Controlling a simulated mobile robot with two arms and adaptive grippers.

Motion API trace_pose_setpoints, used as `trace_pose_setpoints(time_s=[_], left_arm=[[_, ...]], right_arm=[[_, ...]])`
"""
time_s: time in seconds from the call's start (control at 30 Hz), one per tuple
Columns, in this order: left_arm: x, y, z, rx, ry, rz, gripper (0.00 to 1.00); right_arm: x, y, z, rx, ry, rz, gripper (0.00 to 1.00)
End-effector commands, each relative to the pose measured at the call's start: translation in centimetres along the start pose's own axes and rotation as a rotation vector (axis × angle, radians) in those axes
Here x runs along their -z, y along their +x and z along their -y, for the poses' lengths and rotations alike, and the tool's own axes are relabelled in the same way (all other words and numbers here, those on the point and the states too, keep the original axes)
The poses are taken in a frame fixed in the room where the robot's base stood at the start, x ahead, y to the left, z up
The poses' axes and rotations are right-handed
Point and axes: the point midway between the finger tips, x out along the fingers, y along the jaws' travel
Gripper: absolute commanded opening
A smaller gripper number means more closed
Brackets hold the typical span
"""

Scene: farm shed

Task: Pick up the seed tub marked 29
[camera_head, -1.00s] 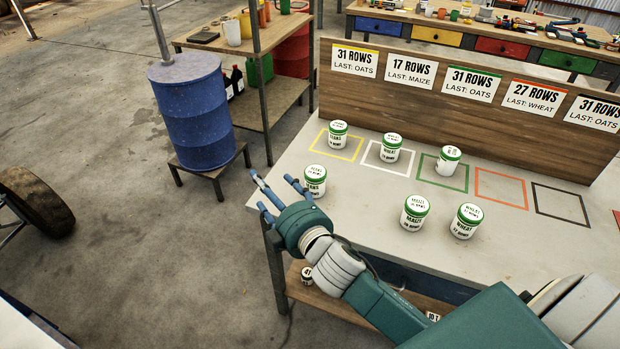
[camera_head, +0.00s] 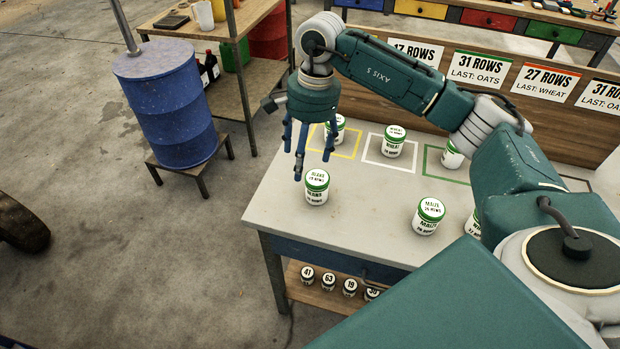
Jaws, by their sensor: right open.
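No tub that I can read as 29 shows. My right gripper (camera_head: 307,160) hangs fingers down over the table's left end, open and empty. Its fingertips are just above or behind a white tub with a green lid (camera_head: 317,190); I cannot tell if they touch. My left gripper is not in view.
Other green-lidded white tubs stand on the table (camera_head: 270,208), such as the Maize tub (camera_head: 428,218) and one in the white outline (camera_head: 394,142). My right arm hides part of the board (camera_head: 520,115). A blue barrel (camera_head: 170,105) stands left.

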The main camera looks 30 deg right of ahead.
Motion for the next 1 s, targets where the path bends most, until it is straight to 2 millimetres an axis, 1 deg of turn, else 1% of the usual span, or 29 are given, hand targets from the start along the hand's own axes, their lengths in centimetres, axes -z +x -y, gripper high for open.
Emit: trace_pose_setpoints(time_s=[0.03, 0.1, 0.17, 0.2, 0.4, 0.5, 0.57, 0.67, 0.83, 0.9, 1.0], left_arm=[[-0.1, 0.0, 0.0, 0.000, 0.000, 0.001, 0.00], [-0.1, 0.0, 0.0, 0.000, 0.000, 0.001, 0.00], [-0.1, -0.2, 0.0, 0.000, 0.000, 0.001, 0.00], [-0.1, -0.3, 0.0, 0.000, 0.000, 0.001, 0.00], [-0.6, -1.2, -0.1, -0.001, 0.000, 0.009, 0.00], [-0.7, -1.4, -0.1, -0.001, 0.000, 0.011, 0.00], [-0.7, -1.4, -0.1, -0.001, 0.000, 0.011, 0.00], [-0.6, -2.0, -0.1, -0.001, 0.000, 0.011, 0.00], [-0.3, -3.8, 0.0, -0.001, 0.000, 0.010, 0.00], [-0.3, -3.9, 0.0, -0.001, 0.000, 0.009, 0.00], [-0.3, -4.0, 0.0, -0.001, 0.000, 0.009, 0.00]], right_arm=[[1.8, -0.9, -0.6, -0.022, 0.002, -0.051, 0.70], [3.2, -1.5, -1.3, -0.046, 0.004, -0.092, 0.70], [3.8, -1.3, -1.6, -0.058, 0.005, -0.109, 0.70], [3.9, -0.9, -1.7, -0.063, 0.005, -0.111, 0.70], [4.2, 2.3, -1.9, -0.063, 0.005, -0.109, 0.70], [4.2, 3.3, -1.9, -0.060, 0.004, -0.108, 0.70], [4.2, 3.7, -1.9, -0.059, 0.004, -0.108, 0.70], [4.1, 4.4, -1.9, -0.060, 0.004, -0.107, 0.70], [3.9, 6.9, -2.1, -0.064, 0.004, -0.106, 0.70], [4.1, 7.9, -2.1, -0.061, 0.006, -0.107, 0.70], [4.2, 8.8, -2.1, -0.058, 0.004, -0.106, 0.70]])
